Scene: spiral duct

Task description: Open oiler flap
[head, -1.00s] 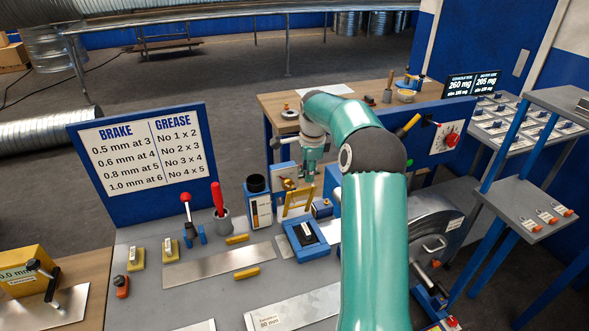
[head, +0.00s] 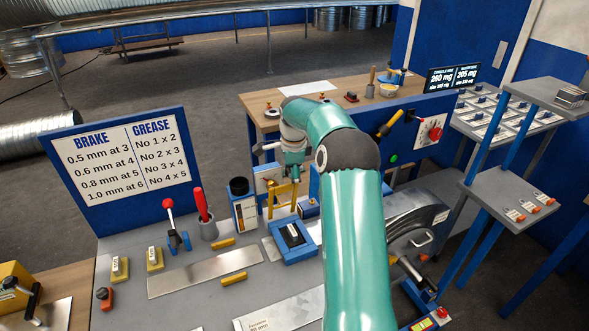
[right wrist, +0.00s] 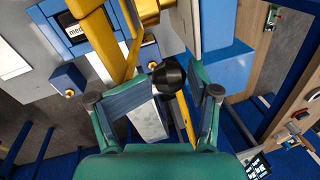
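A pale and blue unit (head: 268,183) with a yellow bar frame (head: 282,196) stands at the back of the grey bench. My right gripper (head: 293,168) is just above and behind this frame in the head view. In the right wrist view my right gripper (right wrist: 168,108) is open. A black round knob (right wrist: 168,75) is between or just beyond its fingers, and contact cannot be told. A yellow bar (right wrist: 128,45) runs beside the left finger. I cannot tell which part is the oiler flap. My left gripper is not in view.
A brake and grease board (head: 125,160) stands at the left. A black-topped container (head: 243,205), a red-handled tool in a cup (head: 208,228) and a blue box (head: 292,240) are near the yellow frame. A wooden-topped table (head: 330,100) lies behind.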

